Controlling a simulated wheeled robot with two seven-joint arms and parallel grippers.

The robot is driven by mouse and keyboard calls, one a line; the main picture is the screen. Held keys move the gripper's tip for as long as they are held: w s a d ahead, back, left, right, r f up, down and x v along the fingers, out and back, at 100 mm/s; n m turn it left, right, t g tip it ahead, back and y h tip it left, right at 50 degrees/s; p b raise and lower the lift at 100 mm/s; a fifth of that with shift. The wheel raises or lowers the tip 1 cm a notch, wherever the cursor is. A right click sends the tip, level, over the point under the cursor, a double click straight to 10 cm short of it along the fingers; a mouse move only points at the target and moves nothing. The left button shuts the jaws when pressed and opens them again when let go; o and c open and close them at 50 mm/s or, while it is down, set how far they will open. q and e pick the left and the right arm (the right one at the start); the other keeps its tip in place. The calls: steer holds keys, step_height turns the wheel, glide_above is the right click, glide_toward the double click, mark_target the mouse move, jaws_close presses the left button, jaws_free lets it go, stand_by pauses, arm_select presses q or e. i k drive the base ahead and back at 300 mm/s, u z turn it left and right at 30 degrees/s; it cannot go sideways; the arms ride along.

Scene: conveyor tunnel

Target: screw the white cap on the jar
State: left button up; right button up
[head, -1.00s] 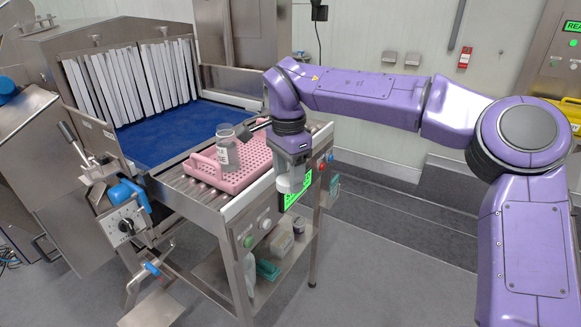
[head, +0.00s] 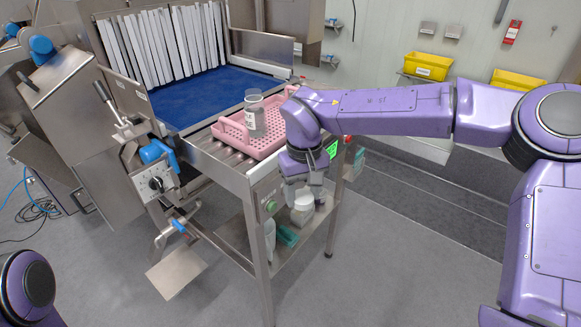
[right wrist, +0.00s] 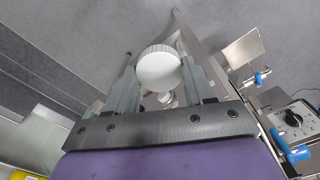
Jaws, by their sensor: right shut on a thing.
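A clear jar (head: 256,122) with a light label stands upright in a pink perforated tray (head: 233,138) on the conveyor rollers. No cap is visible on it. My right gripper (head: 303,203) is shut on the white cap (head: 303,199), in front of and below the tray in the head view. The right wrist view shows the round, ribbed white cap (right wrist: 158,68) between the two fingers. The cap is clear of the jar. My left gripper is out of view; only a purple part of my left arm shows at the bottom left.
The steel conveyor frame (head: 258,225) has a lower shelf holding several items, including a green one (head: 287,236). Behind the tray lies a blue belt (head: 215,92) under white strip curtains (head: 165,42). Levers and a dial (head: 156,184) stick out at the left.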

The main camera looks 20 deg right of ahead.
mark_target(254, 107)
steer(key=z, duration=3.1)
steer(key=i, duration=0.4)
steer(key=u, duration=3)
